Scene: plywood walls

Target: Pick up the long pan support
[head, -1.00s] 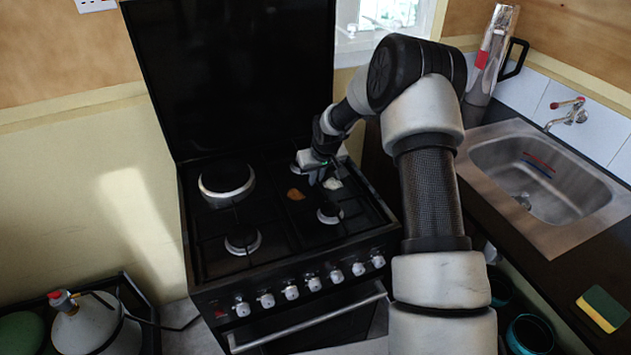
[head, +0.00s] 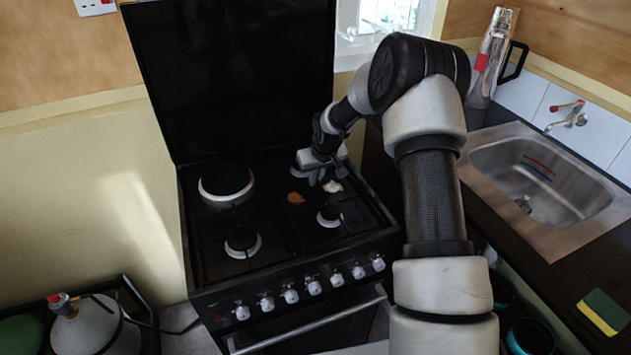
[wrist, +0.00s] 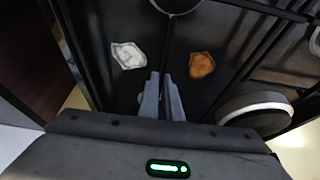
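The long pan support (head: 270,210) is a thin black grate on the black stove top, and its dark bars are hard to tell from the hob. My gripper (head: 317,179) is low over the right side of the hob, near the rear right burner. In the wrist view my gripper's grey fingers (wrist: 163,76) are close together, with a thin black bar of the pan support (wrist: 176,40) running between them. The fingers look shut on this bar. The contact itself is too small to see clearly. The support does not look visibly raised.
A white patch (head: 333,187) and an orange-brown patch (head: 296,198) lie on the hob on either side of the fingers. The raised black stove lid (head: 235,75) stands behind. A steel sink (head: 540,185) and a tall flask (head: 492,55) are to the right.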

